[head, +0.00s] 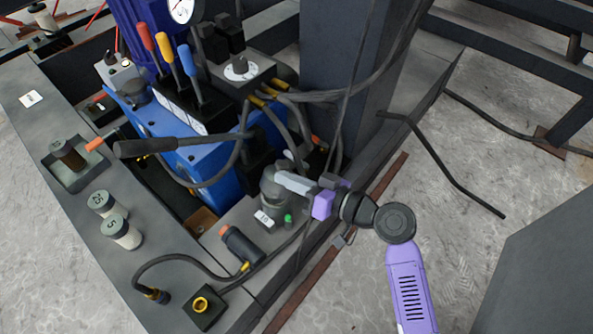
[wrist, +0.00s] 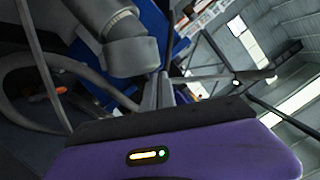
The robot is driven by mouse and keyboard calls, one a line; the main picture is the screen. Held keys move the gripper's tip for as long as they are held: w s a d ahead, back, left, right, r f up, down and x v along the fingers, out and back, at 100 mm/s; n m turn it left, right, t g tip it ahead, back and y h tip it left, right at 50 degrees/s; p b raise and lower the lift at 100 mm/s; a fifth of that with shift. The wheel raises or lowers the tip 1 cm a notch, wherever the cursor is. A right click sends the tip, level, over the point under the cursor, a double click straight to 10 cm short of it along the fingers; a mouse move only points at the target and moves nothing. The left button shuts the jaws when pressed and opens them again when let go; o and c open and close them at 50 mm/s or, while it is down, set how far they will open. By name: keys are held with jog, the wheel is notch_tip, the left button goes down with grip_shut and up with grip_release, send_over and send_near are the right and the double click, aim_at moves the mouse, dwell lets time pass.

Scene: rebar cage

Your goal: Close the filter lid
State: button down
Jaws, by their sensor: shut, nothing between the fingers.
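A grey-green cylindrical housing (head: 272,203), which looks like the filter, stands on the frame's ledge beside the blue unit. It has a white label and a small green part at its base. My gripper (head: 279,178) reaches in from the right, its shut fingers across the top of this housing. They hide part of the top, so I cannot tell how the lid sits or whether the fingers touch it. In the wrist view my shut fingers (wrist: 164,90) point away past a grey capped cylinder (wrist: 132,52); I cannot tell whether that is the filter.
The blue unit (head: 207,155) carries coloured levers and a long dark handle. Hoses (head: 330,95) hang near a dark post (head: 335,70) behind my gripper. White labelled cylinders (head: 121,232) and a black capped cylinder (head: 242,245) occupy the ledge. Floor at the right is partly open.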

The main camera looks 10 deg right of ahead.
jog(key=shift+s+a+f+n+t+h+b, duration=0.2)
jog(key=shift+s+a+f+n+h+b, duration=0.15)
jog(key=shift+s+a+f+n+b, duration=0.45)
jog(key=shift+s+a+f+n+t+h+b, duration=0.2)
jog(key=shift+s+a+f+n+h+b, duration=0.2)
jog(key=shift+a+f+n+b, duration=0.55)
jog(key=shift+s+f, duration=0.1)
jog(key=p+v, duration=0.1)
jog(key=v, duration=0.6)
jog(key=shift+s+d+p, duration=0.25)
jog(key=shift+s+p, duration=0.05)
jog(key=shift+p, duration=0.05)
